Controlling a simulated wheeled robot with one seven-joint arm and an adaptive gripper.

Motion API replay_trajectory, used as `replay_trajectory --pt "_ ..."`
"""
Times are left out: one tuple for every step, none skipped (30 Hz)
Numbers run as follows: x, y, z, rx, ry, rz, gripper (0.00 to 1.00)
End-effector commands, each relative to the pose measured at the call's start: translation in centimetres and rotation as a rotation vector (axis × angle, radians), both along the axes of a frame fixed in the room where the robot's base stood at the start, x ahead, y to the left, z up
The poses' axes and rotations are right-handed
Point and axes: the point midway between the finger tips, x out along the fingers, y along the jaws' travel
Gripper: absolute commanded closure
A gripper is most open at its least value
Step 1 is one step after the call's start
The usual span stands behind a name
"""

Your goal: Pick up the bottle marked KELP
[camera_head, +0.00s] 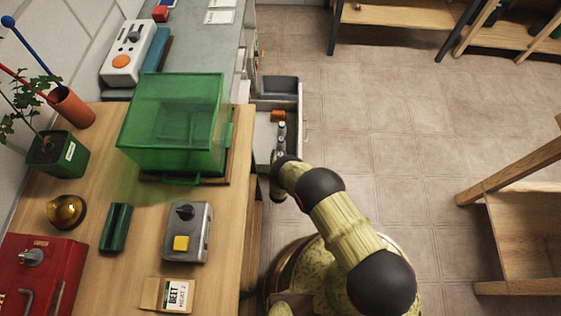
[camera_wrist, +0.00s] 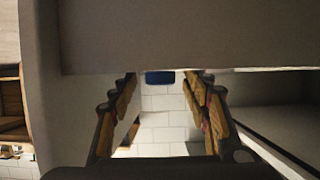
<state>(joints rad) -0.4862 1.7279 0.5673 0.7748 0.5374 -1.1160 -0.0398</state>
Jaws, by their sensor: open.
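No bottle marked KELP can be made out in either view. In the wrist view my gripper (camera_wrist: 160,80) is open, with its two wooden-looking fingers apart. Nothing is held between them; white tiles and a small dark blue patch (camera_wrist: 160,77) show beyond. In the head view my arm reaches toward an open drawer (camera_head: 299,103) at the right edge of the benches. The small end of the arm is there, and its fingers are too small to judge. An orange item (camera_head: 278,115) shows in the drawer area.
A green translucent box (camera_head: 172,120) stands on the wooden bench (camera_head: 140,215). A pale panel (camera_wrist: 190,35) spans the wrist view's top.

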Motion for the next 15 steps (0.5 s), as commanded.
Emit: replay_trajectory --pt "0.59 -0.01 -0.55 0.000 -0.001 0.000 0.52" --pt "0.84 -0.02 -0.60 0.000 -0.001 0.000 0.52" --pt "1.08 -0.02 -0.61 0.001 -0.001 0.001 0.52" --pt "1.18 -0.01 -0.59 0.001 -0.001 0.001 0.52" --pt "1.22 0.00 -0.55 0.000 0.000 0.001 0.52" --pt "1.23 0.01 -0.49 0.000 0.000 0.001 0.52" --pt "1.21 0.02 -0.46 0.000 0.000 0.001 0.52" --pt "1.21 0.02 -0.44 0.000 0.000 0.001 0.52" --pt "1.21 0.03 -0.43 0.000 0.000 0.001 0.52" --pt "1.20 0.02 -0.42 0.000 0.000 0.001 0.53" --pt "1.20 0.03 -0.42 0.000 0.000 0.001 0.55" --pt "1.19 0.03 -0.43 0.000 0.000 0.001 0.57" --pt "1.19 0.03 -0.43 0.000 0.000 0.001 0.59" --pt "1.18 0.03 -0.42 0.000 0.000 0.001 0.61" --pt "1.18 0.03 -0.43 0.000 0.000 0.001 0.63"
